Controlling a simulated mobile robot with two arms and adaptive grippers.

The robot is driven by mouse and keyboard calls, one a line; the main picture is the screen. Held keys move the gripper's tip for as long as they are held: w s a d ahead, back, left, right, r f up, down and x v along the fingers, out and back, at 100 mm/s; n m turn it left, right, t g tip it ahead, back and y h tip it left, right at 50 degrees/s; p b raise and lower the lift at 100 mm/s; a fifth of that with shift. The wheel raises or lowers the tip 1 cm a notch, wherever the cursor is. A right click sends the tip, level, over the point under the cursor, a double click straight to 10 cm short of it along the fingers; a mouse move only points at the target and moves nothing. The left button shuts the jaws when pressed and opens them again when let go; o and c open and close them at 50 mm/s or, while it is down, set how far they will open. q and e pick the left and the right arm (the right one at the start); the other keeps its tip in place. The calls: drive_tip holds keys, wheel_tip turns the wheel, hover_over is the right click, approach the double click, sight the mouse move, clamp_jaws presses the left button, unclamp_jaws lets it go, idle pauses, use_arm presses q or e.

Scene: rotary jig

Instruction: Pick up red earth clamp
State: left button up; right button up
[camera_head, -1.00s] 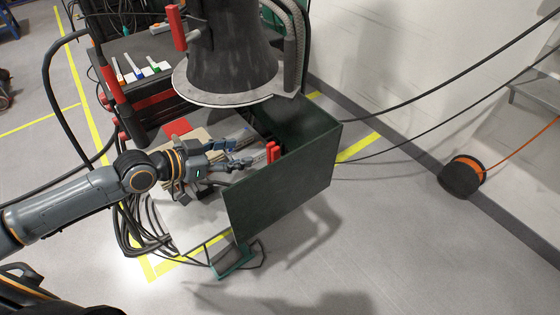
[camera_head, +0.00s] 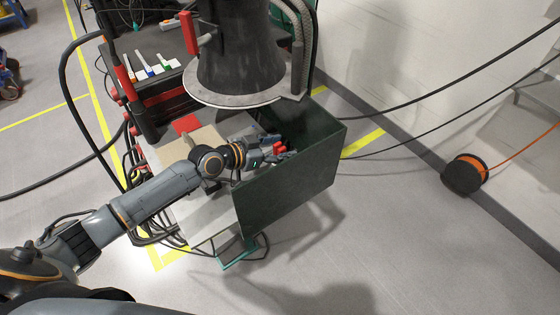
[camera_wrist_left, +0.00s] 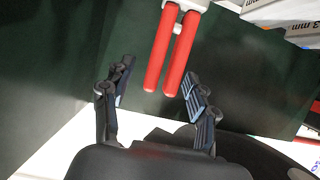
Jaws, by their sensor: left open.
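The red earth clamp (camera_head: 280,147) is at the green metal box, partly hidden by my left gripper in the head view. In the left wrist view, the clamp (camera_wrist_left: 161,48) shows as two long red handles side by side, joined to a pale metal part at the top edge. My left gripper (camera_head: 277,149) is at the clamp. In the left wrist view, the open left gripper (camera_wrist_left: 157,84) has one finger on each side of the handle ends, with gaps visible. My right gripper is not in view.
The dark green box wall (camera_head: 292,172) stands close to my left gripper. A large black column with a grey flange (camera_head: 235,95) rises just behind. Pale boxes with print (camera_wrist_left: 295,30) lie at the right of the wrist view.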

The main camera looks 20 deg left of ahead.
use_arm(q)
clamp_jaws()
drive_tip(key=shift+r, duration=0.15)
idle(0.4)
